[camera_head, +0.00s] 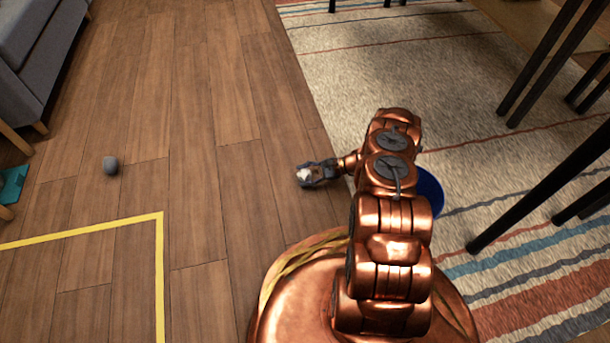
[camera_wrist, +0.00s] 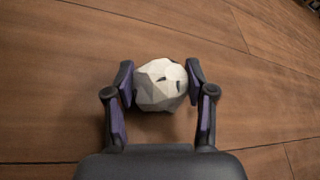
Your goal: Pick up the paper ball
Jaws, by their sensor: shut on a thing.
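A crumpled, faceted white-grey paper ball (camera_wrist: 160,85) sits between the two fingers of my gripper (camera_wrist: 160,84) in the wrist view. Both fingers touch its sides, and the gripper is shut on it. In the head view my gripper (camera_head: 312,176) is out to the left of my arm, over the wooden floor beside the rug, with the white paper ball (camera_head: 304,174) at its tip. I cannot tell whether the ball is clear of the floor. A second, grey ball-like thing (camera_head: 111,165) lies on the floor at the left.
A blue round container (camera_head: 429,192) stands on the striped rug (camera_head: 470,150), partly hidden behind my arm. Black furniture legs (camera_head: 540,65) rise at the right. A grey sofa (camera_head: 40,50) is at the upper left. Yellow tape (camera_head: 90,230) marks the floor at lower left. The middle floor is clear.

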